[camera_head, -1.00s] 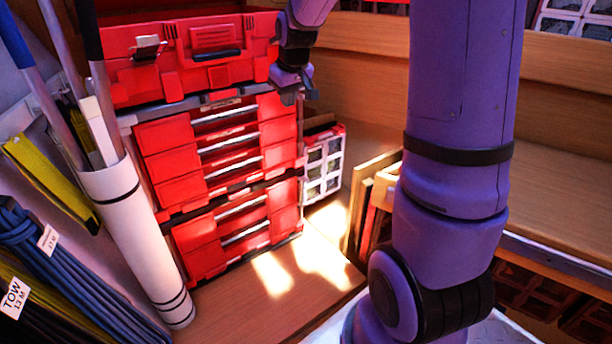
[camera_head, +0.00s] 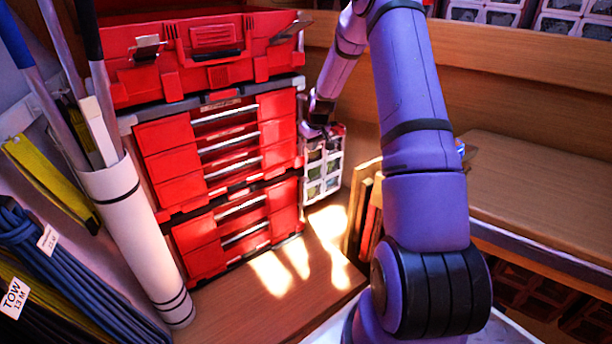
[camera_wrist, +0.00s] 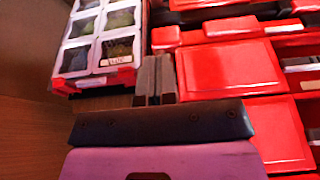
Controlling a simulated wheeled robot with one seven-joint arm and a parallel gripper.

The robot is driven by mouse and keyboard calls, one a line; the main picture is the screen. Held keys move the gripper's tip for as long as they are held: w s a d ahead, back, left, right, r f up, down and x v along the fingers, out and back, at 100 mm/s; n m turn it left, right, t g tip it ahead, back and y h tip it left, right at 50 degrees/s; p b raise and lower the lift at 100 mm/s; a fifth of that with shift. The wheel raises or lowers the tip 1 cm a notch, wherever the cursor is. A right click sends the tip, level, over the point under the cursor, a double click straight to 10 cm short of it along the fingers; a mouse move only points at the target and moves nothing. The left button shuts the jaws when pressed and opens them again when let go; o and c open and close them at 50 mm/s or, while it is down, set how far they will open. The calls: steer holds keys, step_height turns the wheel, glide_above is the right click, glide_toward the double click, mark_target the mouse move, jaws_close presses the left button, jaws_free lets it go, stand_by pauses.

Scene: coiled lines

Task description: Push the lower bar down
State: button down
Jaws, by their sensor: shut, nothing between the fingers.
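A stack of red tool boxes stands at the left. Its middle box (camera_head: 168,165) and lower box (camera_head: 197,248) carry silver drawer bars, among them a bar on the lower box (camera_head: 240,207) and one below it (camera_head: 245,233). I cannot tell which one is the lower bar. My gripper (camera_head: 316,131) is by the right edge of the stack, in front of the clear-fronted case. In the wrist view my gripper's fingers (camera_wrist: 154,77) are together and empty, between the case and a red panel (camera_wrist: 229,69).
The clear-fronted case (camera_head: 322,172) stands right of the stack. Wooden boards (camera_head: 362,215) lean further right. A white tube (camera_head: 135,230) with poles stands close at the left. Blue coiled line (camera_head: 70,265) hangs at far left. A grey latch (camera_head: 290,27) sticks out from the top box (camera_head: 195,50).

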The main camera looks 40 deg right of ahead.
mark_target(307, 180)
steer(key=shift+d+f, duration=0.35)
steer(key=shift+f, duration=0.3)
steer(key=x, duration=0.8)
steer(key=s+x, duration=0.1)
steer(key=x, duration=0.4)
steer(key=shift+f, duration=0.55)
steer(key=shift+f, duration=1.45)
steer(key=shift+a+r, duration=0.1)
